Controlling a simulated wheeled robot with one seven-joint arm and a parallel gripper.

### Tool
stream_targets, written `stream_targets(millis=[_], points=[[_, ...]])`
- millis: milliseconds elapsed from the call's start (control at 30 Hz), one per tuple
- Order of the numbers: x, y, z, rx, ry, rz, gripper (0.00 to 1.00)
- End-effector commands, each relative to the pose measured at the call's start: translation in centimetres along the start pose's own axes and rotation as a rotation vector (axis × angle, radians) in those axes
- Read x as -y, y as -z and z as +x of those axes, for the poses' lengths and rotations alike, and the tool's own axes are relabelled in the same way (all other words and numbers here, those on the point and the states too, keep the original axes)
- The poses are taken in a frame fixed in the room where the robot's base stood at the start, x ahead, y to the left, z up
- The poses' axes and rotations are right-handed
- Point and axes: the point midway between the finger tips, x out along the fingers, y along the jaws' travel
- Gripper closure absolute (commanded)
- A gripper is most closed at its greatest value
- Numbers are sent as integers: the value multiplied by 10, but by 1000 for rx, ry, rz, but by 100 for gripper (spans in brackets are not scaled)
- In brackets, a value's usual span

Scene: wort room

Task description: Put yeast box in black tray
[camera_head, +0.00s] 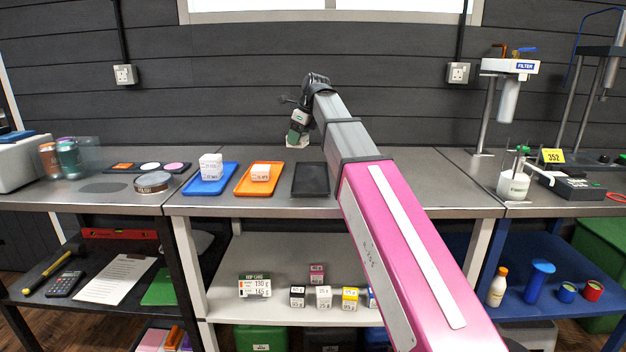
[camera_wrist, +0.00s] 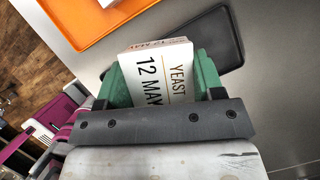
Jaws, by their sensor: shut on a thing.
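My gripper (camera_head: 299,128) is shut on the yeast box (camera_wrist: 158,68), a white box labelled "YEAST 12 MAY" held between green fingers in the wrist view. In the head view the yeast box (camera_head: 293,141) shows as a small white shape at the fingertips, above the back of the counter. The black tray (camera_head: 310,180) lies flat and empty on the counter, right of the orange tray. In the wrist view part of the black tray (camera_wrist: 222,42) shows beyond the box; the gap between them cannot be judged exactly.
An orange tray (camera_head: 246,187) and a blue tray (camera_head: 190,186) each hold a white box, left of the black tray. A round tin (camera_head: 152,183) stands further left. Bare counter (camera_head: 420,185) lies to the right. The shelf below holds several small boxes.

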Motion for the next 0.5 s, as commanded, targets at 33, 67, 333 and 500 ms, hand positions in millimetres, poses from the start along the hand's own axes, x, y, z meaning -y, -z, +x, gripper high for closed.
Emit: stream_targets(millis=[33, 67, 333, 500], points=[[-21, -9, 3, 2, -26, -67, 67], [-31, -14, 5, 3, -42, -105, 67], [-78, -35, 12, 12, -120, -303, 67], [-66, -15, 18, 12, -125, -311, 67]])
